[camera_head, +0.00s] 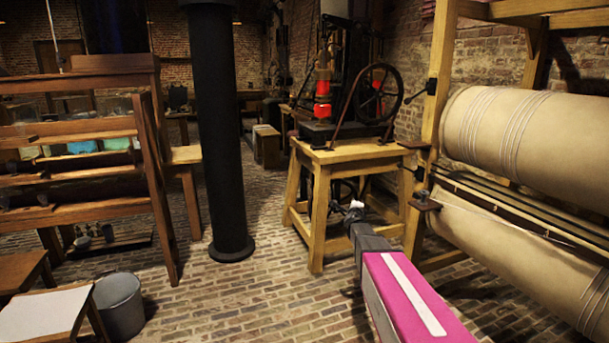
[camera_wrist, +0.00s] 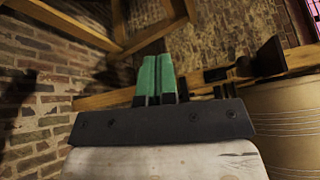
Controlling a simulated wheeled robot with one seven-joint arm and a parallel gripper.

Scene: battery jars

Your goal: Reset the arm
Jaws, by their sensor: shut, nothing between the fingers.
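My arm reaches forward from the lower right of the head view, its pink casing with a white stripe leading to a dark grey section. My gripper shows in the wrist view (camera_wrist: 159,78) as two green fingers side by side, shut, with nothing held between them. In the head view the far end of the arm is small, near the legs of a wooden machine stand (camera_head: 347,155), so finger detail cannot be made out there.
A large cloth-wrapped roller (camera_head: 540,130) in a wooden frame stands close on the right. A black column (camera_head: 220,130) stands left of centre. A wooden rack (camera_head: 90,190), a grey bucket (camera_head: 121,305) and a white-topped stool (camera_head: 45,312) are at left. Brick floor is clear between.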

